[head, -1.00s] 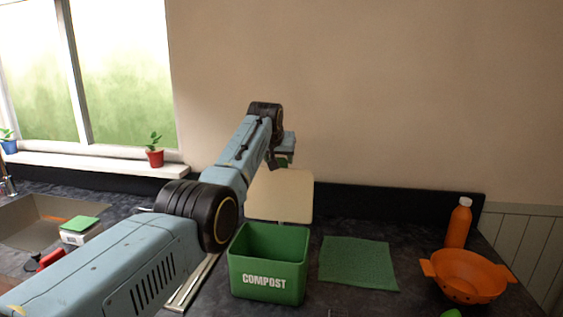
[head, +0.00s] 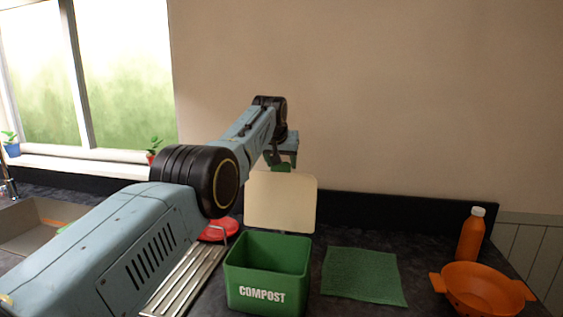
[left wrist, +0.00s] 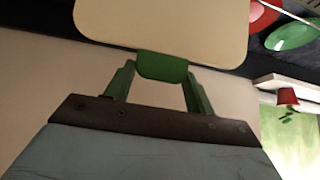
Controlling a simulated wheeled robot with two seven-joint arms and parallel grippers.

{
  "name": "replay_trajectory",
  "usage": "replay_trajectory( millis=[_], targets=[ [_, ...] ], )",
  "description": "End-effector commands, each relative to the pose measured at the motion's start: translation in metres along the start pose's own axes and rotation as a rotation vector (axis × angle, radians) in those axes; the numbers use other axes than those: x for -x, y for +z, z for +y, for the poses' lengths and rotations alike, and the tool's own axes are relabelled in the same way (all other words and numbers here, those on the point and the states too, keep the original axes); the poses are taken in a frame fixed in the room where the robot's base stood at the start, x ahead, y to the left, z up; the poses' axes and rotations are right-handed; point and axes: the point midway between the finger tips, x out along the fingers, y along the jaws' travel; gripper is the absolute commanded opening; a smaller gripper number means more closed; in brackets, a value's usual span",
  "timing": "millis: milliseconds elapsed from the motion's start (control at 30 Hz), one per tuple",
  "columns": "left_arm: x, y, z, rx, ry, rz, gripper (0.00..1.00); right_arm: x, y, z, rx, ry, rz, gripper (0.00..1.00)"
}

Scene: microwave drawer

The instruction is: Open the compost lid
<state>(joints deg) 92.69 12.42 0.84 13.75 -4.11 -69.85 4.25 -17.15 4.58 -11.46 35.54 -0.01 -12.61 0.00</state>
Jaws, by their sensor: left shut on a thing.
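The green compost bin (head: 268,272) stands on the counter with its top open and its inside showing. Its cream lid (head: 281,203) stands upright behind the opening, facing me. The lid's green handle tab (left wrist: 163,67) sits at the lid's edge in the left wrist view. My left gripper (head: 282,165) is at the lid's top edge. In the left wrist view my left gripper (left wrist: 162,76) has its green fingers on either side of the tab, shut on it. My right gripper is not in view.
A green cloth (head: 363,276) lies right of the bin, with an orange colander (head: 481,291) and orange bottle (head: 471,236) farther right. A metal rack (head: 188,283) and a red item (head: 217,230) are left of it. A window and potted plants are at the left.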

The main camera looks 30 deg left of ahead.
Motion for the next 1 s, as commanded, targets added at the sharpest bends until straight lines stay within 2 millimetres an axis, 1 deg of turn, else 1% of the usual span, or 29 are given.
replay_trajectory(
  millis=[33,367,400,533,833,1000],
  targets=[
    [0.003,-0.003,-0.001,0.001,-0.001,0.009,0.13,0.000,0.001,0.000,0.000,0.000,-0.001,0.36],
    [0.003,-0.003,-0.001,0.001,-0.001,0.008,0.13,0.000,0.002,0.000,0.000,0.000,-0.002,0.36],
    [0.003,-0.003,-0.001,0.001,-0.001,0.008,0.60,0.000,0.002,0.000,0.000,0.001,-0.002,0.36],
    [0.002,-0.002,-0.001,0.000,-0.001,0.005,0.76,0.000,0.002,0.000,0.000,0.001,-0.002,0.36],
    [0.001,-0.001,0.000,0.000,0.000,0.002,0.76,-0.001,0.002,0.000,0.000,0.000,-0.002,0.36],
    [0.004,0.000,0.000,0.000,0.000,0.004,0.76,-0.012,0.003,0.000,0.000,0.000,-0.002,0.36]
  ],
)
